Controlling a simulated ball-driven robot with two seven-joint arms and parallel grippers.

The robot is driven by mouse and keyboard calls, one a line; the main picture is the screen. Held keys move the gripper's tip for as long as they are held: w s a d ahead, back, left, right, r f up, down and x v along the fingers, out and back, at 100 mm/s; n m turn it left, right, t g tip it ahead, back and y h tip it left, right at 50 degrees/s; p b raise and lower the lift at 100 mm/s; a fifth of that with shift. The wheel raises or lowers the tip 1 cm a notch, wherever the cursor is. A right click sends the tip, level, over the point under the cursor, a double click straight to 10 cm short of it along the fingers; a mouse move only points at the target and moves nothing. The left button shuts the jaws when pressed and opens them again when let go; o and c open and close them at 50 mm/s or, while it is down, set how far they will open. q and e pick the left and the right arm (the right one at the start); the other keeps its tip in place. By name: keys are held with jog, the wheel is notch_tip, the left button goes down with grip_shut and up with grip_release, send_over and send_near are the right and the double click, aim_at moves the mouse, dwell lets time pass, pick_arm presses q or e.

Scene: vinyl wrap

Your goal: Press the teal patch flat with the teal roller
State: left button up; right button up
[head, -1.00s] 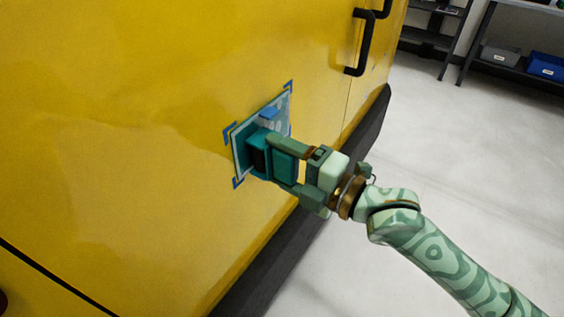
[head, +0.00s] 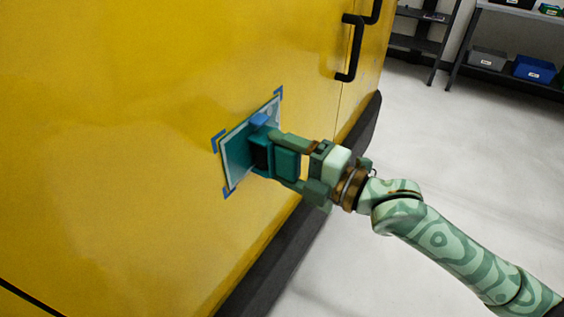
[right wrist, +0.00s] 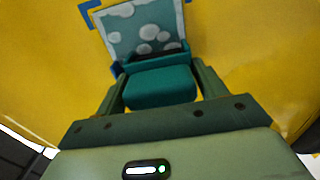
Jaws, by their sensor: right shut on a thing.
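The teal patch (head: 238,152) lies on the yellow panel between blue corner marks. Its left part looks plain teal, and a little pale, spotted area shows at its upper right. My right gripper (head: 283,160) is shut on the teal roller (head: 288,164), whose dark front is at the right part of the patch and hides some of it. Whether it touches cannot be told surely. In the right wrist view the roller (right wrist: 160,88) sits between the fingers, and the patch (right wrist: 124,28) beyond it shows several pale round blobs. My left gripper is not in view.
The yellow panel (head: 120,120) fills the left, with black handles (head: 348,50) above right of the patch and a dark lower trim (head: 270,255). Shelves with bins (head: 533,68) stand at the far right. Pale floor is clear behind my right arm.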

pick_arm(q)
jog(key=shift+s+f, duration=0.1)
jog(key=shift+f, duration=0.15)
pick_arm(e)
jog(key=shift+w+d, duration=0.4)
jog(key=shift+w, duration=0.1)
pick_arm(q)
jog(key=shift+b, duration=0.3)
pick_arm(e)
jog(key=shift+w+d+f+b, duration=0.1)
jog(key=shift+w+d+b, duration=0.35)
jog(key=shift+w, duration=0.2)
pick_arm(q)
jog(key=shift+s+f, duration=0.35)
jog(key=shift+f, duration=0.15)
pick_arm(e)
jog(key=shift+w+d, duration=0.2)
pick_arm(q)
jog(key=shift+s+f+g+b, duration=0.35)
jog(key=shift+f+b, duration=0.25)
jog(key=shift+b, duration=0.25)
pick_arm(e)
jog(key=shift+w+d, duration=0.65)
jog(key=shift+w, duration=0.25)
